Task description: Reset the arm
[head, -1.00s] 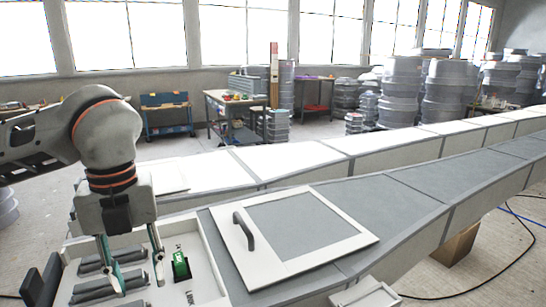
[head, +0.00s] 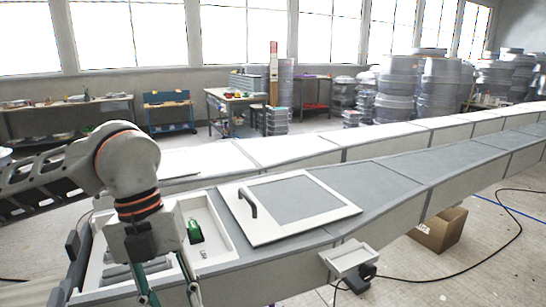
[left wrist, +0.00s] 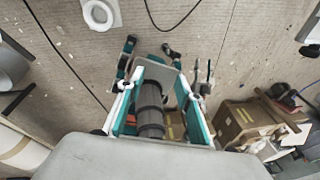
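My left arm comes in from the left in the head view, and its gripper (head: 170,297) hangs pointing down at the bottom edge. Its two teal-and-grey fingers are apart, with no object seen between them there; the tips are partly cut off. It is over or in front of the near part of the white tray (head: 222,232). In the left wrist view the spread fingers of the left gripper (left wrist: 157,98) frame a dark banded cylinder (left wrist: 150,108); I cannot tell its distance or whether it is touched. My right gripper is not in view.
A white-framed panel (head: 290,207) with a dark handle lies on the long grey mould. A small white box (head: 348,257) juts from the mould's near side. A cardboard box (head: 437,230) and cables are on the floor.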

